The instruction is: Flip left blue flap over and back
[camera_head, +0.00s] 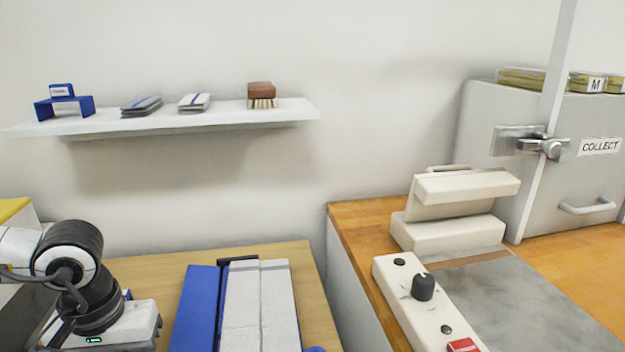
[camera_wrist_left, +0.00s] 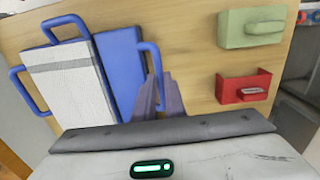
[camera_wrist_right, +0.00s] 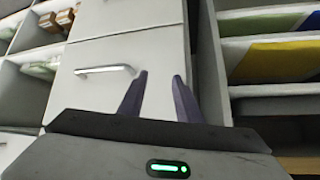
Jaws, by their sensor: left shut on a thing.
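The folding board lies on a wooden table, with its left blue flap (camera_head: 195,312) flat beside a white garment (camera_head: 258,315). In the left wrist view the same flap (camera_wrist_left: 117,65) has a blue loop handle (camera_wrist_left: 148,50) on its outer edge. My left gripper (camera_wrist_left: 167,95) is shut on this handle, its fingers hiding the lower part. In the head view its fingertips cannot be made out; the wrist is at the lower left. The garment (camera_wrist_left: 75,92) covers the board's middle. My right gripper (camera_wrist_right: 159,82) is open and empty, facing a light drawer front.
A green box (camera_wrist_left: 250,27) and a red tray (camera_wrist_left: 243,90) stand on the table. A wall shelf (camera_head: 200,118) holds a blue stand, folded items and a brush. A press (camera_head: 455,205) and control panel (camera_head: 425,300) stand at right. Drawers with a handle (camera_wrist_right: 104,69) face my right gripper.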

